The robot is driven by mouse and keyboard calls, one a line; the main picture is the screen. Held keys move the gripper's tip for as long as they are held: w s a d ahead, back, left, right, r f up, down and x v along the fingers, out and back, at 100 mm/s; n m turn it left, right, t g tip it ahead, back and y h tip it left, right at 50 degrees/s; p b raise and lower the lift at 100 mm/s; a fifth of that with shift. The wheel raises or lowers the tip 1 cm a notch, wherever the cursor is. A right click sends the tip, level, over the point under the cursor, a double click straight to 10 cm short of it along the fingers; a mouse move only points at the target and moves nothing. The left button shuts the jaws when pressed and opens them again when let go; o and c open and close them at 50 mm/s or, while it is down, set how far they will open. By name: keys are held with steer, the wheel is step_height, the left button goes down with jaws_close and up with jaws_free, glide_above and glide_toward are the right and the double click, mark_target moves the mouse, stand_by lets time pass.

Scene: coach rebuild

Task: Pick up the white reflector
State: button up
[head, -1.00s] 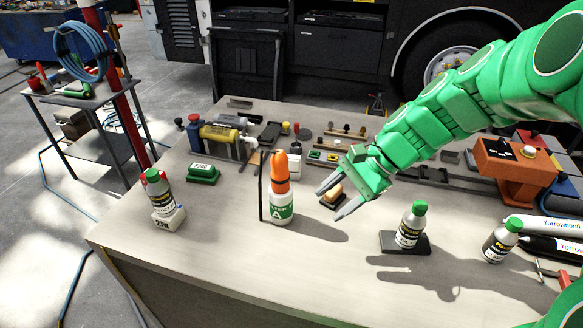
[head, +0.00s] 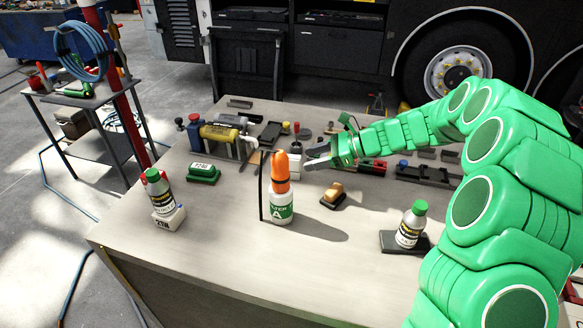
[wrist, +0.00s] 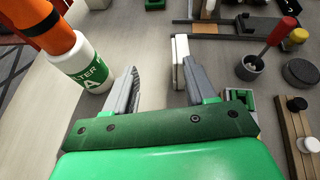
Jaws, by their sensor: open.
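The white reflector, seen as a pale upright slab (wrist: 179,50), stands on the bench in the wrist view. In the head view it is a small white block (head: 294,167), partly behind the orange-topped bottle and by my fingertips. My gripper (head: 307,158) is open and low over the bench. In the wrist view, my gripper (wrist: 160,68) has its fingers apart, with the slab beside the inner side of the right finger. I cannot tell whether they touch. The left finger is well clear of it.
The white bottle (wrist: 88,68) with an orange top stands just left of my left finger. A red-handled tool in a grey cup (wrist: 250,67), a dark puck (wrist: 300,72) and a wooden strip (wrist: 293,125) lie to the right. Bare bench shows between the fingers.

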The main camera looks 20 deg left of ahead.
mark_target(291, 164)
steer(key=w, duration=0.1)
steer(key=f+m, duration=0.1)
steer(key=w+f, duration=0.1)
steer(key=shift+w+a+y, duration=0.25)
steer(key=shift+w+y, duration=0.05)
steer(key=shift+f+x, duration=0.2)
steer(key=shift+x, duration=1.7)
steer(key=shift+f+x, duration=0.15)
steer(key=shift+x, duration=1.75)
steer(key=shift+w+d, duration=0.1)
steer(key=shift+d, duration=0.05)
steer(key=shift+c, duration=0.3)
jaws_close()
